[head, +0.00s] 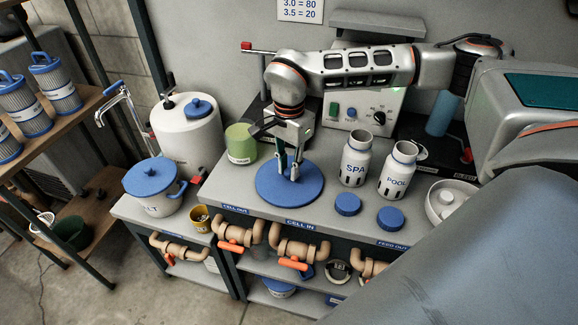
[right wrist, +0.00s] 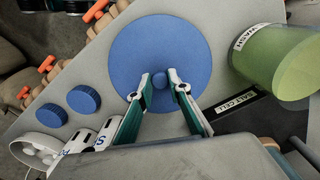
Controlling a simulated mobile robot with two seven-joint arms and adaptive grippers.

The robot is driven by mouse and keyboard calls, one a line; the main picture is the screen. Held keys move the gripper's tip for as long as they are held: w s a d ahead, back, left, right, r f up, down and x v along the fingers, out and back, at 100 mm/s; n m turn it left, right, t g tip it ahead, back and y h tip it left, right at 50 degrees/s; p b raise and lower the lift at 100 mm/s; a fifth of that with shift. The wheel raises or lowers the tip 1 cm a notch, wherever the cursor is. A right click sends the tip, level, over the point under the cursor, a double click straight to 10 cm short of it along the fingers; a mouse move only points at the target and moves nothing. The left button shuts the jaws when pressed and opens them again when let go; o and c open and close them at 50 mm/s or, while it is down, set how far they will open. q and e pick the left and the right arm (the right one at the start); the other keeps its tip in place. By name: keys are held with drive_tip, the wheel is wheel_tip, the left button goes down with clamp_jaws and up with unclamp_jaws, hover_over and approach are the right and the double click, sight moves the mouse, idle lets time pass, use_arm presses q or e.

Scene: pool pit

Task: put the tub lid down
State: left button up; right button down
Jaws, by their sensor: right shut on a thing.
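A large round blue lid (head: 268,190) with a small centre knob is at the middle of the grey bench top (head: 228,192). My right gripper (head: 291,174) comes down from above and is shut on the knob. In the right wrist view the lid (right wrist: 130,55) is seen from above, with the fingertips (right wrist: 156,84) on either side of the knob. The lid looks level and close to the bench near its front edge; whether it touches cannot be told. A white tub (head: 160,205) at the left wears another blue lid (head: 151,177). My left gripper is not in view.
Right of the held lid stand white bottles marked SPA (head: 354,165) and POOL (head: 398,173), with blue caps (head: 347,204) in front. A green jar (head: 240,144) stands behind left. Pipes with orange handles (head: 231,246) run below the edge.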

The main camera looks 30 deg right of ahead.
sight(289, 171)
drive_tip(key=shift+f, duration=0.1)
drive_tip(key=c, duration=1.9)
unclamp_jaws()
drive_tip(key=shift+r, duration=0.25)
wheel_tip(289, 171, up, 12)
drive_tip(key=shift+f, duration=0.1)
